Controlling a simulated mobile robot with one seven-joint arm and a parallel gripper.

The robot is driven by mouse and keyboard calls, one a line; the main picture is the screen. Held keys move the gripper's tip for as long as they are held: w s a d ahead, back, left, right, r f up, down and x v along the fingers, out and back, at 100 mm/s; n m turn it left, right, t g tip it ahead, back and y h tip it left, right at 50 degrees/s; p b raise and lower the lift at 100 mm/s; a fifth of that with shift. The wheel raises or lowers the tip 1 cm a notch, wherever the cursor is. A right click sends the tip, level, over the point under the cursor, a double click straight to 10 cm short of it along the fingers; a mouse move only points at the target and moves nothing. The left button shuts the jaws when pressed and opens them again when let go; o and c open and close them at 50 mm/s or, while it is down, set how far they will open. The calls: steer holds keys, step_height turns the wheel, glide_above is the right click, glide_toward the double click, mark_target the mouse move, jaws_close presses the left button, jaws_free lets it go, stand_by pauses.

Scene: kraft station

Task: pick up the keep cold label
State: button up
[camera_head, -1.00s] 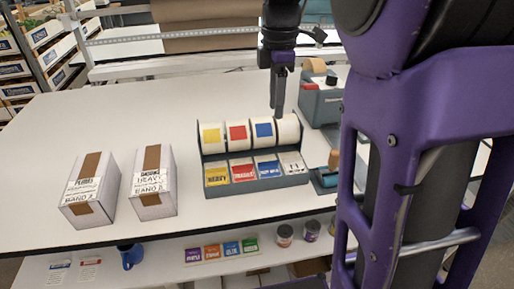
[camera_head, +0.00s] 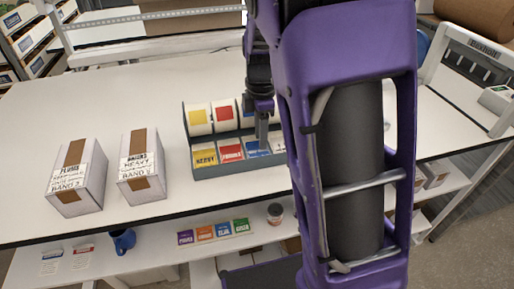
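The label dispenser (camera_head: 237,170) stands on the white table, with rolls at the back and a row of labels in front. The keep cold label seems to be the blue one (camera_head: 254,152) in the front row, right of the red fragile label (camera_head: 230,150) and the yellow heavy label (camera_head: 204,157). Its print is too small to read surely. My gripper (camera_head: 262,143) points down over the blue label and hides its right part. I cannot tell if the fingertips touch it. The finger gap does not show.
Two white boxes with brown tape, one (camera_head: 77,180) and another (camera_head: 142,168), stand left of the dispenser. My arm covers the table to its right. A lower shelf holds colored cards (camera_head: 213,232), a blue mug (camera_head: 123,240) and a cup (camera_head: 275,213).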

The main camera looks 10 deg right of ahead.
steer(key=shift+f, duration=0.3)
jaws_close()
steer(key=shift+r, duration=0.1)
